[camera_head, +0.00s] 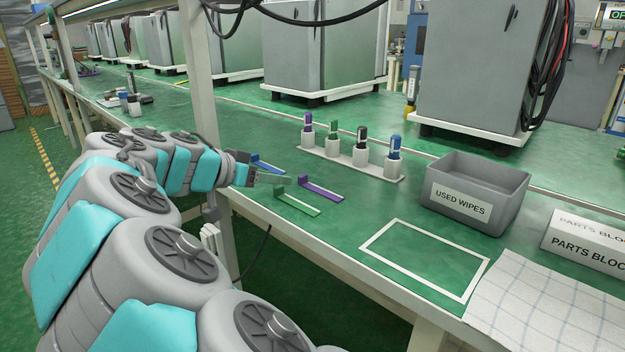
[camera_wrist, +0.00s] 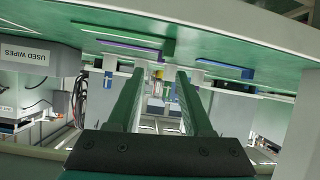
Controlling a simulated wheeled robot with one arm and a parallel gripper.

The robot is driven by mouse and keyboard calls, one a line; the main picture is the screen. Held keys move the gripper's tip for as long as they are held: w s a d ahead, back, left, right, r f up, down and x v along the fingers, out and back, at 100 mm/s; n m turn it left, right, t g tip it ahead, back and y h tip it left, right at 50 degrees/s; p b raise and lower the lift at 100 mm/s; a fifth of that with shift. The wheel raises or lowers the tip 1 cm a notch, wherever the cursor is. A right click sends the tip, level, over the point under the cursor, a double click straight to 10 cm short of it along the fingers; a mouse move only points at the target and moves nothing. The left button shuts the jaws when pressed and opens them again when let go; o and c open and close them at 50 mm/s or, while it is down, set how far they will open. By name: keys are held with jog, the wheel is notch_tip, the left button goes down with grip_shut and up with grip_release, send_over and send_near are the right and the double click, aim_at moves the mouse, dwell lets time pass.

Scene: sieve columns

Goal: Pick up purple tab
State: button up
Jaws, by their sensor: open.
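The purple tab (camera_head: 323,191) lies flat on the green bench top, a thin strip with a raised block at its far-left end. It also shows in the wrist view as a narrow purple strip (camera_wrist: 128,45), seen at a low angle. A similar green tab (camera_head: 298,202) lies in front of it and a blue tab (camera_head: 266,165) behind it to the left. My gripper (camera_head: 284,179) is at the bench's front edge, to the left of the purple tab. In the wrist view, its two fingers (camera_wrist: 161,74) are apart with nothing between them.
A white rack (camera_head: 352,165) with several coloured markers stands behind the tabs. A grey bin (camera_head: 475,190) labelled USED WIPES, a white taped outline (camera_head: 425,260) and a checked cloth (camera_head: 550,305) lie to the right. A white post (camera_head: 200,80) rises near my arm.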

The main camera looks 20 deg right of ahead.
aim_at(301, 176)
jog(key=shift+w+d+f+m, duration=0.1)
jog(key=shift+w+d+m, duration=0.3)
jog(key=shift+m, duration=0.2)
jog(key=shift+w+d+f, duration=0.1)
jog(key=shift+d+f, duration=0.05)
jog(key=shift+d, duration=0.2)
jog(key=x, duration=0.2)
jog(key=p+x, duration=0.1)
jog(key=x, duration=0.3)
jog(key=shift+w+d+r+p, duration=0.1)
jog(key=shift+d+r+p, duration=0.2)
jog(key=shift+p, duration=0.1)
jog(key=shift+w+d+f, duration=0.2)
grip_shut()
